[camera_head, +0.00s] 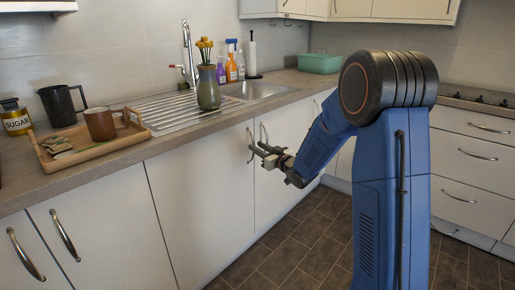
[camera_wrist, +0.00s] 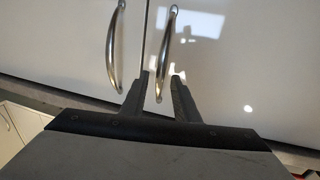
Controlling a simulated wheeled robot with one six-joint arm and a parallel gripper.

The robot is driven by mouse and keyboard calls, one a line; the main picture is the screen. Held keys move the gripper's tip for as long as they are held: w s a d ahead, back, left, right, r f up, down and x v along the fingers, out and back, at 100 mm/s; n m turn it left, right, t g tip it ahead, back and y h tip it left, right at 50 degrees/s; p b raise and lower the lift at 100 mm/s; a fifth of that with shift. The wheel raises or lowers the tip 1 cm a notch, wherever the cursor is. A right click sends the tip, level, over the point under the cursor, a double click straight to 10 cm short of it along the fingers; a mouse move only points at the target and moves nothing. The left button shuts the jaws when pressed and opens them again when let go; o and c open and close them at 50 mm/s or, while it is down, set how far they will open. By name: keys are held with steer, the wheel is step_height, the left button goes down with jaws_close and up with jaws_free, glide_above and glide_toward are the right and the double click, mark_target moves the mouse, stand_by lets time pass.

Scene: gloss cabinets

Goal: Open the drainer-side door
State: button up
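The drainer-side door (camera_head: 200,190) is a glossy white base-cabinet door below the ribbed drainer, and it is shut. Its curved metal handle (camera_head: 250,146) stands upright near its right edge. My gripper (camera_head: 259,155) is in front of this handle, with its fingers pointing at the door. In the wrist view, my open gripper (camera_wrist: 158,88) has one finger on each side of the lower end of a handle (camera_wrist: 167,45), apparently the drainer-side one. Contact cannot be told. The neighbouring door's handle (camera_wrist: 113,45) is to the left there, outside the fingers.
The neighbouring white door (camera_head: 280,175) is shut close by. Above are the drainer (camera_head: 175,112), a vase (camera_head: 208,92) and a wooden tray (camera_head: 85,150) with a mug. Drawers (camera_head: 470,155) line the right side. Brown tiled floor (camera_head: 300,245) is clear before the doors.

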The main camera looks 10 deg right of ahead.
steer(key=shift+w+a, duration=0.2)
steer(key=shift+w, duration=0.15)
jaws_close()
steer(key=shift+s, duration=0.1)
